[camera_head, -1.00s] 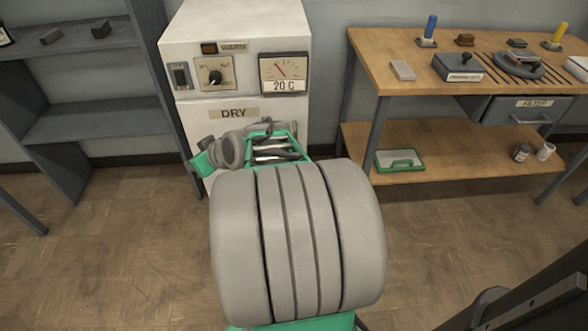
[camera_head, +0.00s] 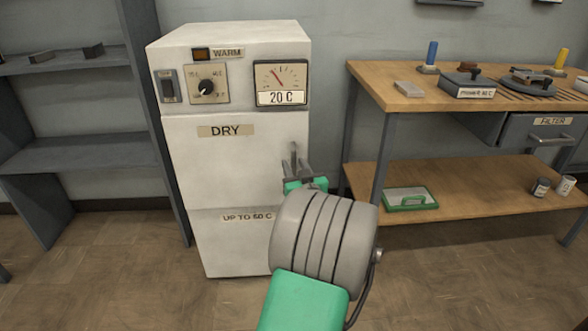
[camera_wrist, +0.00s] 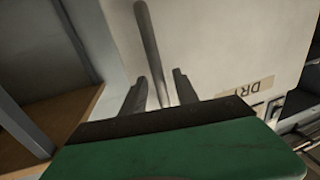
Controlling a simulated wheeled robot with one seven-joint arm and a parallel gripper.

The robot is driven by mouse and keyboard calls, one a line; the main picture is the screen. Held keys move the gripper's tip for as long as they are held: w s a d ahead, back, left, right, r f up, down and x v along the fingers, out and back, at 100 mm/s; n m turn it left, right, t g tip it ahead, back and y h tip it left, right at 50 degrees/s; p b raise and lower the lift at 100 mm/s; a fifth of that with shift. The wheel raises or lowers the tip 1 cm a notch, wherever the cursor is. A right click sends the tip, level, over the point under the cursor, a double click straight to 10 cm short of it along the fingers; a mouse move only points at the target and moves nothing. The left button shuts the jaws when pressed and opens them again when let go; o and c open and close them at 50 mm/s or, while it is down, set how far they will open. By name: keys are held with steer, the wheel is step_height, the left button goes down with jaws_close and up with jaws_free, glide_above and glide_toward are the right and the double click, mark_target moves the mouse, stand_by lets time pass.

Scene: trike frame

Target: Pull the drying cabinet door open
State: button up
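The white drying cabinet (camera_head: 230,90) stands against the wall. Its door (camera_head: 220,165), labelled DRY, looks closed and also shows in the wrist view (camera_wrist: 220,50). A grey vertical bar handle (camera_wrist: 148,40) stands at the door's right side; in the head view my gripper mostly hides it. My gripper (camera_head: 296,166) is at the right edge of the door. In the wrist view my gripper (camera_wrist: 158,80) has one finger on each side of the handle's lower part. Narrow gaps show beside the bar, so the fingers look open around it, not clamped.
A wooden bench (camera_head: 375,85) with tools on top and a lower shelf (camera_head: 470,200) stands close on the right. A grey shelf unit (camera_head: 80,150) stands close on the left. The floor (camera_head: 130,270) before the cabinet is clear.

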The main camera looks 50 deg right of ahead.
steer(key=shift+w+d, duration=0.2)
steer(key=shift+c, duration=0.5)
jaws_close()
stand_by(0.8)
